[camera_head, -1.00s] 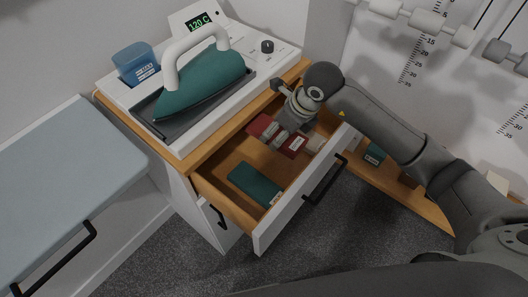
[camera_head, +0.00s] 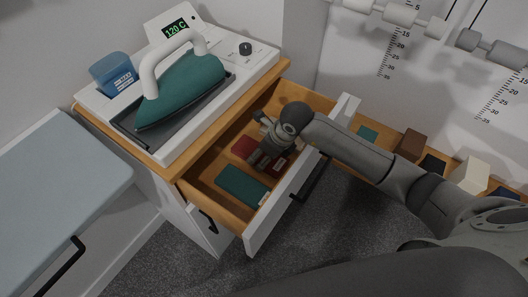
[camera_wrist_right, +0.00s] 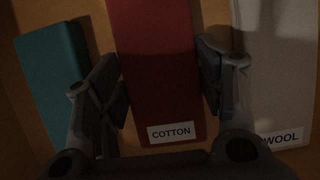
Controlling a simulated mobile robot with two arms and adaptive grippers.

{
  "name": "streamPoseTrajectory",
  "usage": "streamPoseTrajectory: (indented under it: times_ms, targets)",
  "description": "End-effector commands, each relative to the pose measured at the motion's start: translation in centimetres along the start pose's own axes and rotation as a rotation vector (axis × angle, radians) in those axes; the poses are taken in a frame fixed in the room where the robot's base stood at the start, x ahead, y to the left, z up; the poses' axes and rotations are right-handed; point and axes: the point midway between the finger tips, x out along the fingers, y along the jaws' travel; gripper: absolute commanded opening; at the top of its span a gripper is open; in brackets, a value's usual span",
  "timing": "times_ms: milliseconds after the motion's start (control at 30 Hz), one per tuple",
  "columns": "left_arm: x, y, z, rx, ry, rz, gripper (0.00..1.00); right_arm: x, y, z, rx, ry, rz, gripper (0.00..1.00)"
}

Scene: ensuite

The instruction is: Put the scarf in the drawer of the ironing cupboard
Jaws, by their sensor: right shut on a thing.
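The ironing cupboard's drawer (camera_head: 252,240) is pulled open. A red block-like piece labelled COTTON (camera_head: 243,147) lies in it, and it also shows in the right wrist view (camera_wrist_right: 160,65). My right gripper (camera_head: 262,161) reaches down into the drawer. Its fingers (camera_wrist_right: 165,90) are shut on the red COTTON piece, one on each side. A teal piece (camera_head: 242,186) lies left of it, and a pale piece labelled WOOL (camera_wrist_right: 275,70) lies right of it. No piece carries a scarf label that I can read. My left gripper is out of view.
A teal iron (camera_head: 183,92), a blue cup (camera_head: 112,74) and a panel reading 120 C stand on the cupboard top. An ironing board (camera_head: 60,185) is at the left. A wooden shelf at the right holds several small blocks, including a brown one (camera_head: 411,144).

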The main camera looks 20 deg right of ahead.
Motion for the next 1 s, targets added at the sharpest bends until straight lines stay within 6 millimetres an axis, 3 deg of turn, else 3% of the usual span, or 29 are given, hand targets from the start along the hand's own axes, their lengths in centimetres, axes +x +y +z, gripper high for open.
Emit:
streamPoseTrajectory:
  times_ms: [133, 167, 300, 733, 1000]
  targets:
    - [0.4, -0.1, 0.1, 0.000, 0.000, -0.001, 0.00, 0.3, 0.0, -0.1, 0.000, 0.000, 0.000, 0.37]
    - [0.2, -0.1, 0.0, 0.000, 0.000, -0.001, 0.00, 0.2, 0.0, -0.1, 0.000, 0.000, 0.000, 0.66]
    - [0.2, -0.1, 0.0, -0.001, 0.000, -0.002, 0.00, 0.2, 0.0, -0.1, 0.000, 0.000, 0.000, 0.84]
    - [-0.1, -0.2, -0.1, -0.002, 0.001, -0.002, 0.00, -0.3, 0.0, 0.1, 0.000, -0.001, -0.001, 0.84]
    - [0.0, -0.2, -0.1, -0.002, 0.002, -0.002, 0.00, -5.3, -0.2, 0.1, -0.002, -0.004, -0.004, 0.84]
